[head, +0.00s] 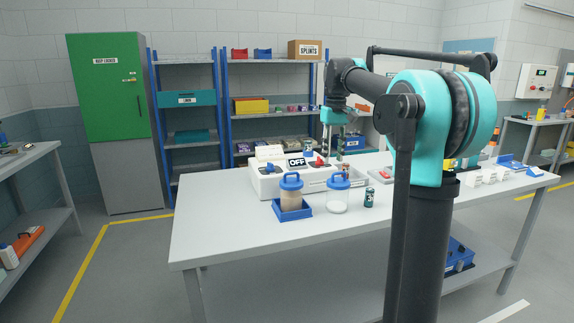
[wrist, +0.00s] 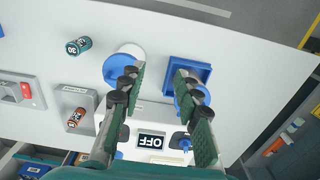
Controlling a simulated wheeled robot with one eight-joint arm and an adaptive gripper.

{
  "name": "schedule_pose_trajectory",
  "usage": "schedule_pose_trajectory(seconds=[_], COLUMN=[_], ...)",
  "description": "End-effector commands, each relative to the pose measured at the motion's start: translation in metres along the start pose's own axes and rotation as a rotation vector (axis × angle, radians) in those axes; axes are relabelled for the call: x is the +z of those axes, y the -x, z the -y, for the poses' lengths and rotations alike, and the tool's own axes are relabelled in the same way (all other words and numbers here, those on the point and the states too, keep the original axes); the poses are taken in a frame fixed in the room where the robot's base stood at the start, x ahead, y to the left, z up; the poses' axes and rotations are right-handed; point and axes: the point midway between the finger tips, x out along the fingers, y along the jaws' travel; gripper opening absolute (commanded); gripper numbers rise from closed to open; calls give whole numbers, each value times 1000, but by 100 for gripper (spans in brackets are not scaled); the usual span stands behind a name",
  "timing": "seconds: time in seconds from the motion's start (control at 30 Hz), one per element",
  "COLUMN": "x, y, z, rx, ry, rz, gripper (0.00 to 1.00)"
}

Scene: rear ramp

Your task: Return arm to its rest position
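My gripper (head: 336,148) hangs below the teal wrist over the table, near the white machine with the OFF display (head: 297,162). In the wrist view its two green-padded fingers (wrist: 159,76) stand apart with nothing between them. The gripper is open. My arm is bent at the teal elbow joint and reaches out over the table. The OFF display (wrist: 151,141) shows between the fingers in the wrist view, upside down. Part of the blue-lidded jars is hidden behind the fingers there.
A filled blue-lidded jar (head: 291,192) stands in a blue tray (head: 293,213). A clear blue-lidded jar (head: 338,195) and a small dark can (head: 369,198) stand to its right. The table's front left (head: 215,235) is clear. Shelves (head: 272,60) stand behind.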

Motion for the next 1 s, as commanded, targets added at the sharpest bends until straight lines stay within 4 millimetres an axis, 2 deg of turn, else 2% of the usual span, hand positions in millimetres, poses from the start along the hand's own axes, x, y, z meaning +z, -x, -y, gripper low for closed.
schedule_pose_trajectory(seconds=[0.27, 0.47, 0.57, 0.67, 0.9, 1.0], x=[19, 44, 64, 94, 201, 243], y=[-32, -71, -98, -136, -246, -283], z=[0, 1, 2, 6, 24, 33], rx=[7, 15, 20, 26, 40, 44], ry=[-28, -63, -86, -117, -209, -242], rz=[-34, -76, -104, -142, -256, -297], gripper=[33, 33, 33, 33, 33, 33])
